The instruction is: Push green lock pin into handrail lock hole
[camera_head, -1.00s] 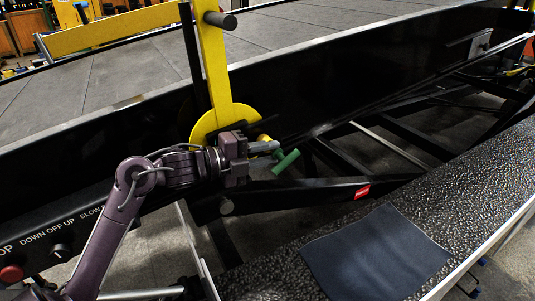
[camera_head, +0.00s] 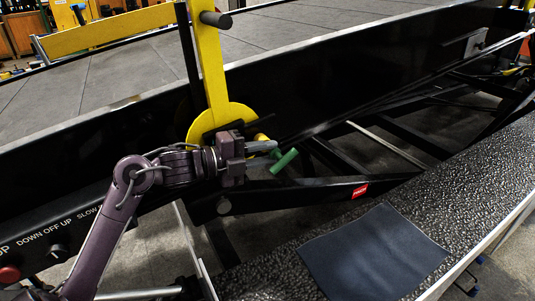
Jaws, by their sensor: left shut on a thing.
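The green lock pin (camera_head: 284,161) shows as a short green bar beside the yellow handrail's round base plate (camera_head: 196,129). A small yellow part (camera_head: 262,138) shows just above it. My left gripper (camera_head: 268,149) is in front of the base plate, with its fingers pointing right and shut at the pin's near end. The lock hole is hidden behind the gripper, so I cannot tell how far the pin sits in it. The yellow handrail post (camera_head: 211,75) stands upright. My right gripper is not in view.
The black side wall (camera_head: 330,85) of the belt loader runs behind the gripper. Black frame bars (camera_head: 400,150) lie to the right. A textured walkway with a blue-grey mat (camera_head: 373,252) is at the lower right. A control panel with a red button (camera_head: 10,273) is at the lower left.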

